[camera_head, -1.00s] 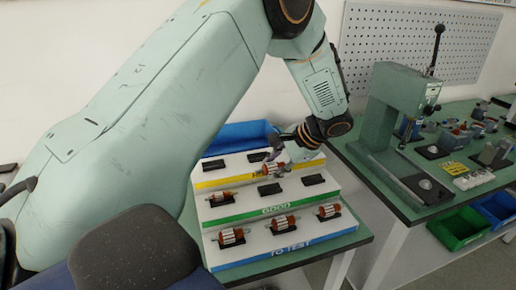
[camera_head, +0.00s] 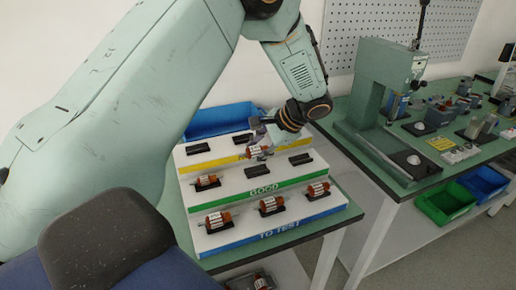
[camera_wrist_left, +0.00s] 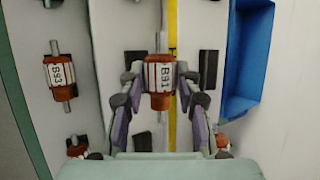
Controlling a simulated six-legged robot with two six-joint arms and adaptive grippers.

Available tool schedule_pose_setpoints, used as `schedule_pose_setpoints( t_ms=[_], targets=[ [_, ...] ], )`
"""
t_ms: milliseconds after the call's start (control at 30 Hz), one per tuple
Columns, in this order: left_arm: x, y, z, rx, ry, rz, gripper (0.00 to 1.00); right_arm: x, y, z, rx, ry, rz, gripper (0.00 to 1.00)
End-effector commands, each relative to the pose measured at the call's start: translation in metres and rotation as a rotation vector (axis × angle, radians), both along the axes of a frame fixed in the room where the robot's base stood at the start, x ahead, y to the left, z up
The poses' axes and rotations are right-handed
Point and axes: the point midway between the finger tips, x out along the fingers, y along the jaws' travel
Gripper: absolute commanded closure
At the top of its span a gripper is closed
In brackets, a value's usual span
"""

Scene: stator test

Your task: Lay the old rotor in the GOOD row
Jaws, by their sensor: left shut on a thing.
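My left gripper (camera_head: 262,149) is shut on a rotor (camera_head: 257,152) with copper ends and a white label. In the left wrist view the fingers (camera_wrist_left: 158,85) grip both sides of this rotor (camera_wrist_left: 159,76), whose label seems to read B31. It is in front of the yellow strip, above the GOOD step (camera_head: 280,180); its height is unclear. The GOOD row bears one rotor (camera_head: 207,182) at its left, an empty middle cradle (camera_head: 256,170) and an empty right cradle (camera_head: 301,159). My right gripper is not in view.
The TO TEST step (camera_head: 245,232) in front holds three rotors, left (camera_head: 218,221), middle (camera_head: 271,205) and right (camera_head: 318,190). Empty black cradles (camera_head: 198,148) stand on the top step. A blue bin (camera_head: 222,118) is behind; a green press (camera_head: 380,95) stands right.

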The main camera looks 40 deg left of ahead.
Motion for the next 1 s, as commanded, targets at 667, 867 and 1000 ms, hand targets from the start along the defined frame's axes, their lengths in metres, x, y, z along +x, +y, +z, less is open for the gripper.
schedule_pose_setpoints(
  t_ms=[667, 867, 1000],
  targets=[
    [-0.001, 0.003, -0.024, 0.000, -0.001, 0.001, 1.00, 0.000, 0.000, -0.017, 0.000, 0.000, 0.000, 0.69],
    [-0.001, 0.005, -0.023, 0.000, -0.002, 0.001, 1.00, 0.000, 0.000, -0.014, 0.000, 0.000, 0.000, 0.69],
    [-0.001, 0.005, -0.024, 0.000, -0.001, 0.000, 1.00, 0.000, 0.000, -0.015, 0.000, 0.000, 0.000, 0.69]
  ],
)
